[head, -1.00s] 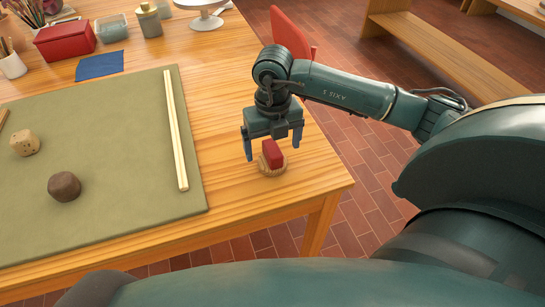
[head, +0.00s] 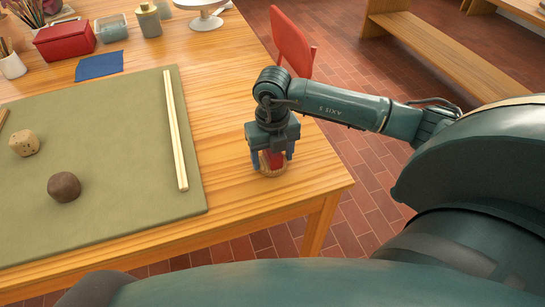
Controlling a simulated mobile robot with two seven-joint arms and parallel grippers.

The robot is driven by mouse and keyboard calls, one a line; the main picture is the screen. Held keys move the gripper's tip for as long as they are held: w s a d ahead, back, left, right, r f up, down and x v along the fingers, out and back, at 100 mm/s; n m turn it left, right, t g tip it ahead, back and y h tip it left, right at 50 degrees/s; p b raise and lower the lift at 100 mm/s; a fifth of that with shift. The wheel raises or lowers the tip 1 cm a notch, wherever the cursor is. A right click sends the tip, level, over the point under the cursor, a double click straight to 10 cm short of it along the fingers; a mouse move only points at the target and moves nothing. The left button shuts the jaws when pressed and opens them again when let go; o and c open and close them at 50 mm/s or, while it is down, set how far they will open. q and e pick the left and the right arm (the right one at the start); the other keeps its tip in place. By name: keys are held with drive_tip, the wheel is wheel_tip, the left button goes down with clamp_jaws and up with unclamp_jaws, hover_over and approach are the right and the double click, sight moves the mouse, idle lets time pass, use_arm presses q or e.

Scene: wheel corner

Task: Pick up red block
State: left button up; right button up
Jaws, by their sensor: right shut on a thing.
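The red block (head: 274,160) sits on a small round wooden disc (head: 271,172) near the right edge of the wooden table. My right gripper (head: 272,161) points down over it and is shut on the block, with one finger on each side. The gripper body hides the top of the block. My left gripper does not show in the head view.
A green mat (head: 110,150) left of the block holds two pale sticks (head: 176,130), a brown lump (head: 64,187) and a tan lump (head: 24,142). A red box (head: 64,39) and jars stand at the back. Bare table surrounds the disc; a red chair (head: 291,40) stands beyond.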

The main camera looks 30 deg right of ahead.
drive_tip(key=c, duration=0.4)
drive_tip(key=shift+o, duration=0.2)
wheel_tip(320, 180, up, 10)
drive_tip(key=shift+r, duration=0.1)
